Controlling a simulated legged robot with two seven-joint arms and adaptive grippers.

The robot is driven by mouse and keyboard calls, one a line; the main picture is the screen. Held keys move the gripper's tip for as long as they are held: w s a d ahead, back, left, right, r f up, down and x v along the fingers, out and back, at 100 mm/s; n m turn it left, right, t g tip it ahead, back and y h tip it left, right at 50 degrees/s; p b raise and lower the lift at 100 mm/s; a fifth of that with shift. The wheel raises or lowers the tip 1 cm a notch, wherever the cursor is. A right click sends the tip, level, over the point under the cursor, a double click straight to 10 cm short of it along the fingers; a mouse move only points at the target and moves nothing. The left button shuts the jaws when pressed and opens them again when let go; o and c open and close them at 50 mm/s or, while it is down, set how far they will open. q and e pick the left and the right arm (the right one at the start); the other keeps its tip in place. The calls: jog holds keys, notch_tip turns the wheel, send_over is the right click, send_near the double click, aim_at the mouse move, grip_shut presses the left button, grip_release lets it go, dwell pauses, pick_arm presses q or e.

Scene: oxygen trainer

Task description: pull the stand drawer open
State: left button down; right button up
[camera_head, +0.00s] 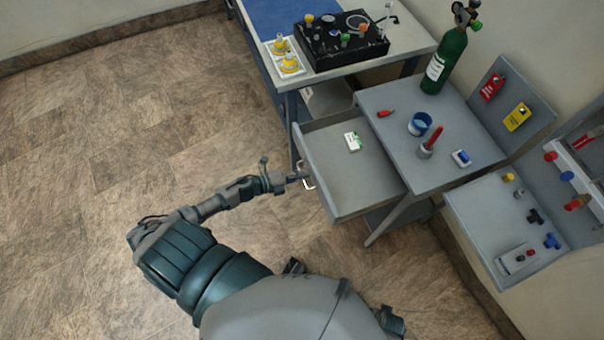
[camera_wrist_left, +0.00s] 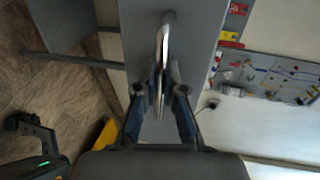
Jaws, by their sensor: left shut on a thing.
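The stand drawer (camera_head: 345,185) is pulled well out to the left from the grey stand (camera_head: 385,97) in the head view. A small white and green box (camera_head: 353,141) lies inside it. The metal drawer handle (camera_head: 308,184) is on the drawer's front. My left gripper (camera_head: 303,178) is at this handle, shut on it. In the left wrist view the handle (camera_wrist_left: 164,45) runs between the fingers of my left gripper (camera_wrist_left: 160,88), with the grey drawer front (camera_wrist_left: 190,25) behind it. My right gripper is not in view.
A green oxygen cylinder (camera_head: 446,62), blue cup (camera_head: 420,124) and red-handled tool in a holder (camera_head: 430,140) stand on the stand top. A table with a black case (camera_head: 335,42) is behind the drawer. The floor (camera_head: 130,130) at left is clear.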

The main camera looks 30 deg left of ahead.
pick_arm(q)
jog(key=c, duration=1.3)
grip_release()
jog(key=shift+s+f, duration=0.15)
jog(key=shift+f, duration=0.15)
jog(key=shift+o, duration=0.2)
jog(key=shift+r, duration=0.1)
jog(key=v, duration=1.1)
jog(key=shift+s+a, duration=0.3)
